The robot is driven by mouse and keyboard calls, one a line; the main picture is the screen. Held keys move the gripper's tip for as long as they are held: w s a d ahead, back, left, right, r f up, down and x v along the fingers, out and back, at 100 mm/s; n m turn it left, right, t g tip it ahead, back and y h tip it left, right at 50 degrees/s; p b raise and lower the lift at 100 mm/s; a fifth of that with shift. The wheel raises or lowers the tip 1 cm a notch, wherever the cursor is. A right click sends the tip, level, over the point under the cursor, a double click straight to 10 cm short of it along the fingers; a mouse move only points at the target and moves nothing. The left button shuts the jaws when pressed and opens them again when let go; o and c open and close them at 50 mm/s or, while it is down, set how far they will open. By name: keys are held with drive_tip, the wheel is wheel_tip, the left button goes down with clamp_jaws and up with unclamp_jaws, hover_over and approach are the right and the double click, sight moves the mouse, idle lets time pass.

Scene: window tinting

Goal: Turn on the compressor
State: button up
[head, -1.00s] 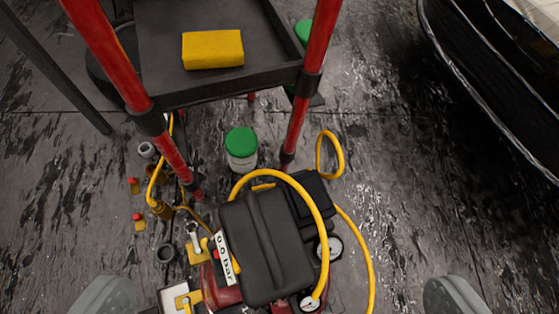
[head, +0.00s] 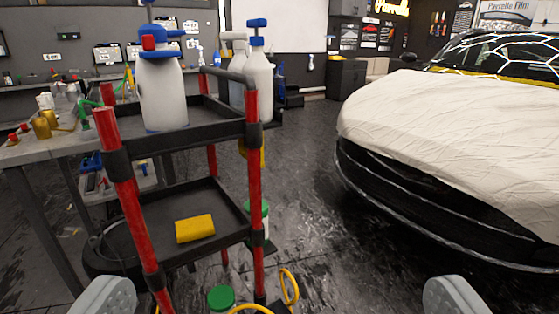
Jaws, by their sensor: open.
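The compressor's body is out of view now. Only loops of its yellow hose (head: 289,287) show at the bottom edge, in front of the red-and-black cart (head: 254,190). My gripper (head: 280,297) is open and empty, with one grey finger at the lower left and the other at the lower right. Nothing is between the fingers close by. The compressor's switch and gauges are not visible.
The cart carries a white sprayer (head: 162,90), white bottles (head: 258,85) and a yellow sponge (head: 195,229). A green-lidded jar (head: 221,298) stands on the floor. A cluttered workbench (head: 40,150) is at left, a covered car (head: 440,140) at right. Floor between cart and car is clear.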

drive_tip(key=shift+s+d+r, duration=0.15)
drive_tip(key=shift+s+r, duration=0.35)
drive_tip(key=shift+s, duration=0.3)
